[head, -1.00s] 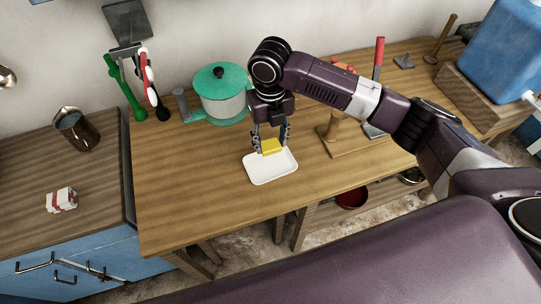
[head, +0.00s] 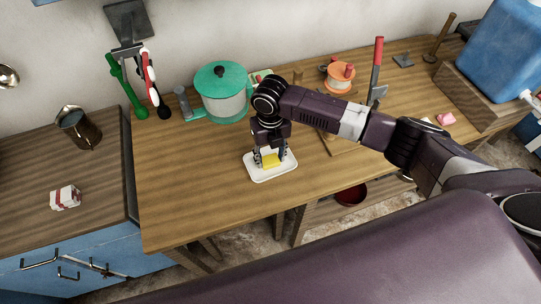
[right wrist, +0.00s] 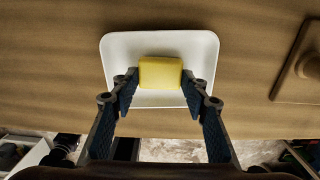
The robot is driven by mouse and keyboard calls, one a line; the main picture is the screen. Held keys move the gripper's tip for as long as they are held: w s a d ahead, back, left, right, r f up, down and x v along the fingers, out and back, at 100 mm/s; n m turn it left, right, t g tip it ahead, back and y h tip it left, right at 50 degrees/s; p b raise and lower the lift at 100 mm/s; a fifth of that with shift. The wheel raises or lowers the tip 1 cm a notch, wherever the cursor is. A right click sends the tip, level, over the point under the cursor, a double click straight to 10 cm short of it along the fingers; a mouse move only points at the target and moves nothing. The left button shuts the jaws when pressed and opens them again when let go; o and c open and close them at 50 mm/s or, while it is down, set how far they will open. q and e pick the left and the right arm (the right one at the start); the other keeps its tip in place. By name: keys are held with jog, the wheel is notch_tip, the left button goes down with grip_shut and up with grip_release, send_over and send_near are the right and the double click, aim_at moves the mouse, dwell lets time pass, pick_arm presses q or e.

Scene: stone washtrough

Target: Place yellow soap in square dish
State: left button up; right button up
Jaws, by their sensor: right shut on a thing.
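The yellow soap (head: 271,160) is a small block between the fingers of my right gripper (head: 270,158). It also shows in the right wrist view (right wrist: 160,73), with a fingertip at each side. The white square dish (head: 285,172) lies on the wooden table under the soap. In the right wrist view the soap appears inside the outline of the dish (right wrist: 120,50). I cannot tell whether the soap touches the dish floor. My right gripper is shut on the soap and points down. My left gripper is not in view.
A green-lidded pot (head: 222,92) stands behind the dish. An orange spool-like thing (head: 340,77) and a red-handled tool (head: 378,65) are farther right. A pink block (head: 445,118) lies at the right. The table left of the dish is clear.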

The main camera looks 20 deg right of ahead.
aim_at(270, 161)
jog(key=o, duration=1)
jog(key=shift+f, duration=0.1)
notch_tip(270, 161, up, 12)
jog(key=shift+r+b, duration=0.2)
jog(key=shift+b, duration=0.65)
